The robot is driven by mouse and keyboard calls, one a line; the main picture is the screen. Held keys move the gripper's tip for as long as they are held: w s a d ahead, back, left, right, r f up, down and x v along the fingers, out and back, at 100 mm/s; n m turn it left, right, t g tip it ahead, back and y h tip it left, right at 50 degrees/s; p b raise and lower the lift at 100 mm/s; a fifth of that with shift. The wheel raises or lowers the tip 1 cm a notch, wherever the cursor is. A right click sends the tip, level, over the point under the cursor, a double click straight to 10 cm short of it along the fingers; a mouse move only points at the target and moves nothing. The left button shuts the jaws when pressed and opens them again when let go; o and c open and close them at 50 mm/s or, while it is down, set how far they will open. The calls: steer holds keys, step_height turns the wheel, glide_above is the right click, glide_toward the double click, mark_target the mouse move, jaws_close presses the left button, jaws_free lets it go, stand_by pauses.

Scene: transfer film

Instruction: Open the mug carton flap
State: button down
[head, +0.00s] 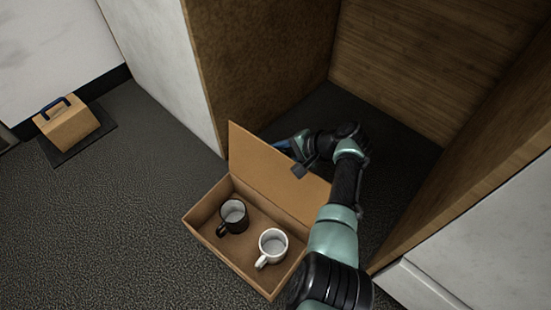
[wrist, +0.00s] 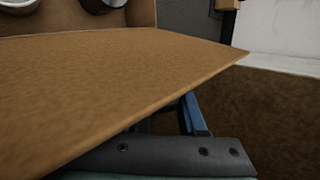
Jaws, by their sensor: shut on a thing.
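The brown mug carton (head: 207,236) sits on the dark floor with its flap (head: 262,165) raised at the back, leaning up from the hinge side. A black mug (head: 233,216) and a white mug (head: 272,247) stand inside, uncovered. My gripper (head: 293,158) is at the flap's upper edge and shut on it, with a dark part showing on the mug side and blue parts behind. In the wrist view the flap (wrist: 120,85) fills much of the picture and hides most of the grip. Parts of both mugs show at the top left there.
A small carton (head: 70,128) with a dark blue handle stands on a dark mat at the left. Wooden panels (head: 250,60) enclose a recess behind the carton, and another panel stands at the right. Dark floor is clear left of the carton.

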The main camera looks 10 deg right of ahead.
steer(key=shift+w, duration=0.1)
stand_by(0.3)
steer(key=shift+c, duration=2.3)
jaws_free()
steer(key=shift+f, duration=0.1)
steer(key=p+v, duration=0.8)
steer(key=v, duration=0.5)
